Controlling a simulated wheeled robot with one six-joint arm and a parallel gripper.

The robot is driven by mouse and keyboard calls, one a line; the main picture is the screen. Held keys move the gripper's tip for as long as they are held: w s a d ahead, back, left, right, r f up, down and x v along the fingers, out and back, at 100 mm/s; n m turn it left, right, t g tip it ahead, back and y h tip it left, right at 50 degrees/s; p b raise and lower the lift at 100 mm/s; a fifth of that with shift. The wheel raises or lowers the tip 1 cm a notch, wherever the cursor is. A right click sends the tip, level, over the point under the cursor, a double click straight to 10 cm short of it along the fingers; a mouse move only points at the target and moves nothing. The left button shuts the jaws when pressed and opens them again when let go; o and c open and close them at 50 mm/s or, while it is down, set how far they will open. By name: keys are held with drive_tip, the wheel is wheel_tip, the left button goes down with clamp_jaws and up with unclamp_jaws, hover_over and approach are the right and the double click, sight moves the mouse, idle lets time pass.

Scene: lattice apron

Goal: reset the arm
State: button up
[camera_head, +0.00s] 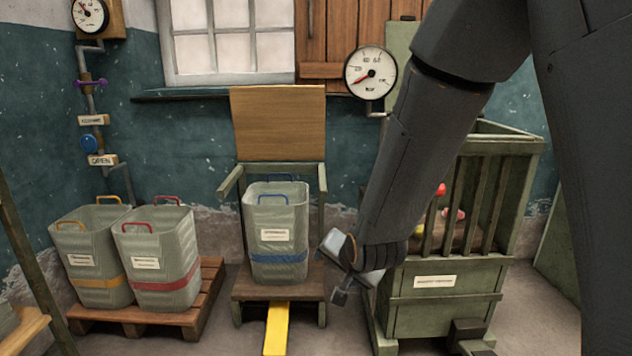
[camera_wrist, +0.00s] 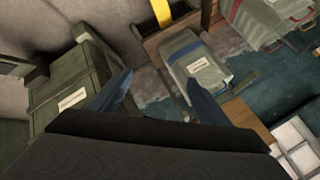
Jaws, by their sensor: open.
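My arm (camera_head: 420,140) reaches down from the top right in the head view. My gripper (camera_head: 345,275) hangs in front of the gap between the blue-banded bin (camera_head: 277,212) and the green slatted crate (camera_head: 445,300). In the wrist view my gripper (camera_wrist: 158,88) shows two dark blue fingers spread apart, with nothing between them. There the blue-banded bin (camera_wrist: 195,70) lies beyond the fingers, and the crate (camera_wrist: 70,90) is at left. My arm hides part of the crate in the head view.
The blue-banded bin stands on a wooden chair-like stand (camera_head: 278,122) with a yellow strip (camera_head: 277,328) in front. Bins with orange (camera_head: 95,265) and red (camera_head: 160,262) bands stand on a pallet (camera_head: 205,300) at left. A gauge (camera_head: 370,73) is behind my arm.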

drive_tip(key=s+r+n+g+h, duration=0.1)
drive_tip(key=s+r+n+g, duration=0.2)
drive_tip(key=s, duration=0.7)
drive_tip(key=s+a+n+g, duration=0.1)
drive_tip(key=s+n+g, duration=0.3)
drive_tip(key=s, duration=0.5)
drive_tip(key=s+r+n+g+h, duration=0.15)
drive_tip(key=s+n, duration=0.35)
drive_tip(key=s, duration=0.5)
drive_tip(key=d+r+m+p, duration=0.5)
drive_tip(key=d+r+p, duration=1)
drive_tip(key=r+p, duration=0.4)
drive_tip(key=p, duration=0.5)
drive_tip(key=shift+s+d+r+m, duration=0.15)
drive_tip(key=shift+s+r+m, duration=0.15)
drive_tip(key=shift+s, duration=0.1)
drive_tip(key=shift+g, duration=0.25)
